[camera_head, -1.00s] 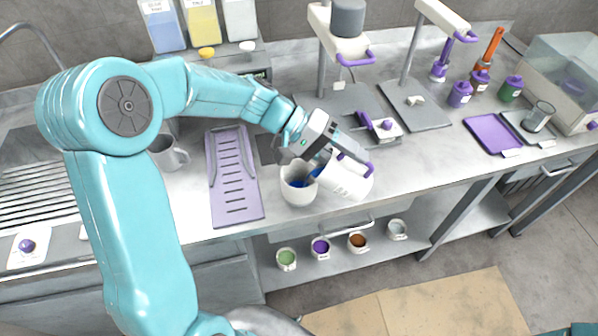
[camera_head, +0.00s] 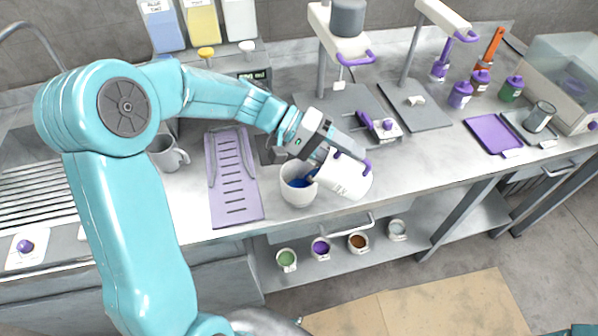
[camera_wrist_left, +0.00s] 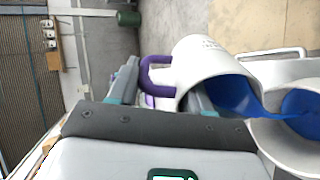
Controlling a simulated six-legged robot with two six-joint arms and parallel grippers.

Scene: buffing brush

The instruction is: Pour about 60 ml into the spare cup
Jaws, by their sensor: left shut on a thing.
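My left gripper (camera_head: 348,150) is shut on the purple handle of a white jug (camera_head: 346,180). The jug is tipped with its mouth to the left, just above and beside a white cup (camera_head: 297,193) at the counter's front. In the left wrist view the jug (camera_wrist_left: 203,58) lies tilted beyond my fingers (camera_wrist_left: 160,88). Blue liquid (camera_wrist_left: 237,95) runs from its mouth into the cup (camera_wrist_left: 285,148), where blue liquid shows. The exact level in the cup cannot be read. My right gripper is not in view.
A lilac slotted rack (camera_head: 235,185) and a grey mug (camera_head: 166,155) stand left of the cup. A dispenser with yellow and blue tanks (camera_head: 203,22) is behind. Grey stands (camera_head: 415,112) and a purple tray (camera_head: 490,133) are to the right. Several small pots sit on the lower shelf (camera_head: 335,258).

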